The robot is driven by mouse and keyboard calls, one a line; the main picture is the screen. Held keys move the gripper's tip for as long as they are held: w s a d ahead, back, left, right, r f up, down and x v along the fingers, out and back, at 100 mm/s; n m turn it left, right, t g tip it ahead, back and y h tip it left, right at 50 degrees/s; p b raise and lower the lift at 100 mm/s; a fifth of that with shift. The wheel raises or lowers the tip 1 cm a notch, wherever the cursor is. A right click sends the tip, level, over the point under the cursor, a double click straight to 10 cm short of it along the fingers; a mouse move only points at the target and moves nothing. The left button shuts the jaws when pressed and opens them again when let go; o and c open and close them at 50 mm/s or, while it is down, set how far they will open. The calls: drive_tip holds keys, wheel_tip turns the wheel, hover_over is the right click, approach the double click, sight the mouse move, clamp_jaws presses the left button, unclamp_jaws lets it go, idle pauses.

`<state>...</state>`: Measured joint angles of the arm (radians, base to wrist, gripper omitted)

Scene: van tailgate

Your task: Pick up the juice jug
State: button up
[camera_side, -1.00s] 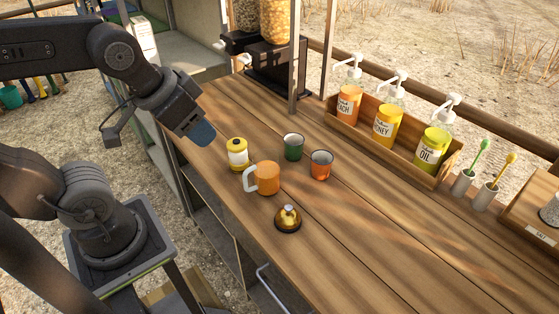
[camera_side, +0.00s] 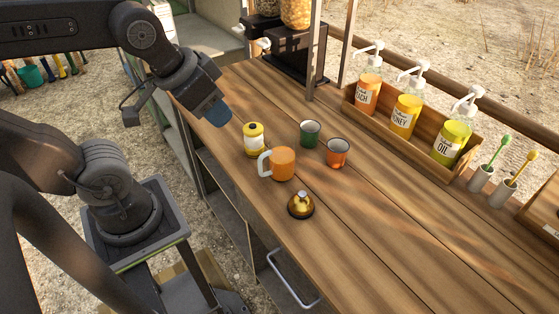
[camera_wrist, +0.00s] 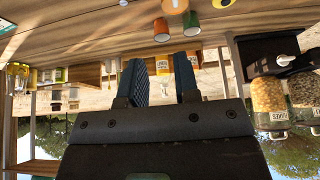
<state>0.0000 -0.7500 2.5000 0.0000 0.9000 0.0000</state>
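The juice jug is most likely the orange mug-shaped jug (camera_side: 282,164) with a white handle, standing upright on the wooden counter. What looks like its orange body also shows at the top edge of the wrist view (camera_wrist: 175,5), cut off. My gripper (camera_side: 217,115) hangs in the air up and to the left of the jug, apart from it. In the wrist view, my gripper (camera_wrist: 159,65) has its two blue fingers spread with an empty gap between them.
A yellow jar (camera_side: 254,140) stands between my gripper and the jug. A green cup (camera_side: 310,133) and an orange cup (camera_side: 337,153) stand to its right. A small amber-and-gold object (camera_side: 301,205) sits in front. A wooden box (camera_side: 432,140) holds pump bottles. The counter's right front is clear.

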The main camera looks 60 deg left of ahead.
drive_tip(key=shift+c, duration=0.8)
drive_tip(key=m+t+y, duration=0.4)
drive_tip(key=m+y, duration=1.1)
drive_tip(key=m, duration=0.9)
approach(260, 170)
drive_tip(key=x, duration=1)
drive_tip(key=shift+w+a, duration=0.2)
drive_tip(key=shift+a, duration=0.05)
